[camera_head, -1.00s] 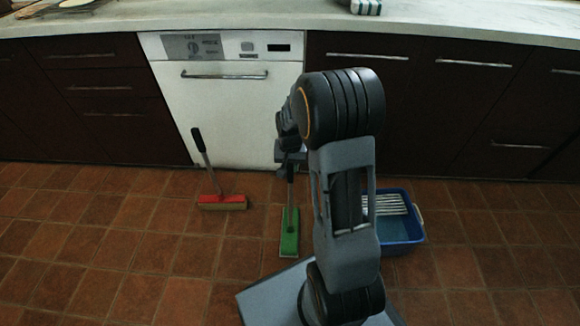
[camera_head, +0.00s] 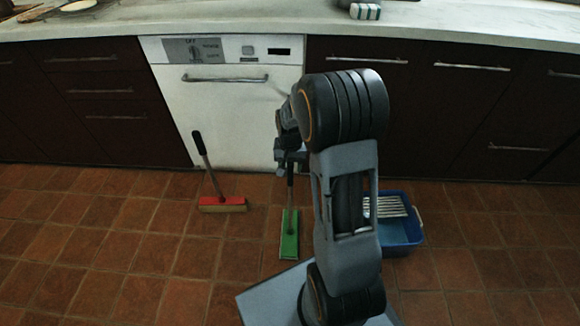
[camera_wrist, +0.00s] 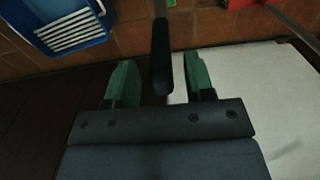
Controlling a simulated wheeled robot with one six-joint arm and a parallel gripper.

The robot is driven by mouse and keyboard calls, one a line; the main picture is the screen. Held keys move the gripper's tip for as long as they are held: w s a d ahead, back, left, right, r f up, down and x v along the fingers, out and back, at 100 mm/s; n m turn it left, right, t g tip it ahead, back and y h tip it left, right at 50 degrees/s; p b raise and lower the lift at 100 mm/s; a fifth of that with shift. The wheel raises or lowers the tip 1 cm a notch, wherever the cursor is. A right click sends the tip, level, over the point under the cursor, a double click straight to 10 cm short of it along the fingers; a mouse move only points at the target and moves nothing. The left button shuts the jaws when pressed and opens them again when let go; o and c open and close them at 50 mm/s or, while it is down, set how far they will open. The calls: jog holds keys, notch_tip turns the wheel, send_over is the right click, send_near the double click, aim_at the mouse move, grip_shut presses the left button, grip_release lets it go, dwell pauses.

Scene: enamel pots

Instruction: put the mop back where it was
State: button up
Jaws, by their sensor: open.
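The green mop (camera_head: 289,243) stands on the tiled floor in front of the white dishwasher, its flat green head down and its dark handle up. In the wrist view its black handle (camera_wrist: 161,50) runs between my two green fingers, with a gap on each side. My gripper (camera_wrist: 163,84) is open around the top of the handle. In the head view my gripper (camera_head: 290,160) is at the handle's upper end, partly hidden by my arm. A red brush (camera_head: 222,207) with a dark handle stands to the left of the mop, leaning toward the dishwasher.
A blue bucket (camera_head: 399,252) with a pale slatted insert stands right of my arm, partly hidden by it. The white dishwasher (camera_head: 235,125) and dark cabinets (camera_head: 75,110) close off the back. The floor (camera_head: 90,230) at left is clear.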

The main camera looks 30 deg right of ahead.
notch_tip(320, 180, up, 10)
jog(key=p, duration=0.3)
jog(key=shift+f+p, duration=0.15)
jog(key=shift+p, duration=0.15)
jog(key=s+a+r+n+t, duration=0.1)
jog(key=s+a+r+n, duration=0.2)
jog(key=s, duration=0.4)
jog(key=s+a+r+n+t, duration=0.1)
jog(key=s+a+r+n, duration=0.1)
jog(key=s+a+r, duration=0.2)
jog(key=s+a, duration=0.2)
jog(key=s, duration=0.2)
jog(key=shift+s+r+n+t, duration=0.15)
jog(key=shift+r+n+t, duration=0.15)
jog(key=shift+n+t, duration=0.1)
jog(key=shift+r, duration=0.15)
